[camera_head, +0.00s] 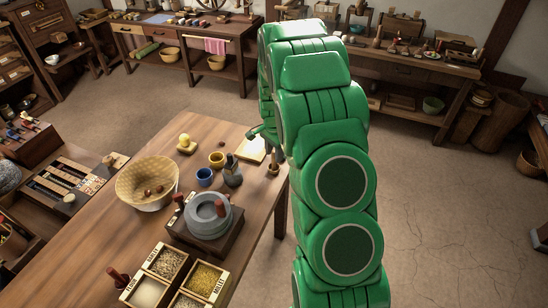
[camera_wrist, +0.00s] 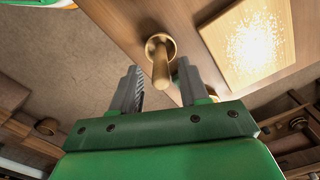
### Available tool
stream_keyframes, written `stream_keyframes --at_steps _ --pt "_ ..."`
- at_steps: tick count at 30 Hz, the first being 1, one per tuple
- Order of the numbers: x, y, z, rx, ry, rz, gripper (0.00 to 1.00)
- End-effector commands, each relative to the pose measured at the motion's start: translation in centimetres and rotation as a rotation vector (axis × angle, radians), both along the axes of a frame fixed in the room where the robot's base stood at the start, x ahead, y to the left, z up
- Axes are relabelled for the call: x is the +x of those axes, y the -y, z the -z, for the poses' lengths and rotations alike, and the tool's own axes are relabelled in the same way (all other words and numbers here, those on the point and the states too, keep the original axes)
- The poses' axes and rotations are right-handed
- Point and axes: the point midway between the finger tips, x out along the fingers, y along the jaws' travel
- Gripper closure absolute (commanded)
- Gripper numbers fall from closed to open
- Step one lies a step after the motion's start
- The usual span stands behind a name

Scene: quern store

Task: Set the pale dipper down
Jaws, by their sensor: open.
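The pale dipper (camera_wrist: 161,62) is a tan wooden piece with a round cup-like end and a straight handle. In the wrist view its handle points towards the camera, between my fingers, with a gap on both sides. In the head view the dipper (camera_head: 273,169) stands upright on the wooden table (camera_head: 255,190), close to its right edge. My gripper (camera_wrist: 158,78) is open around the handle and holds nothing. In the head view my green arm hides most of the gripper.
A pale board (camera_wrist: 255,40) with light powder lies beside the dipper; it also shows in the head view (camera_head: 251,150).

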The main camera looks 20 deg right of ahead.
Motion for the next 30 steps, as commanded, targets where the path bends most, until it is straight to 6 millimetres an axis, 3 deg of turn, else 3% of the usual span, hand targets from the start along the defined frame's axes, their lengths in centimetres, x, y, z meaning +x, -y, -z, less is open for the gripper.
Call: stream_keyframes --at_steps 9,17,23,30 --pt "0.2 0.1 -6.0 -0.003 0.007 0.000 0.55" --pt "-0.2 -0.1 -8.8 -0.002 0.003 -0.010 0.55" --pt "-2.7 -1.8 -11.4 -0.002 -0.009 -0.094 0.55" --pt "-7.5 -4.5 -15.7 0.003 -0.027 -0.250 0.55"
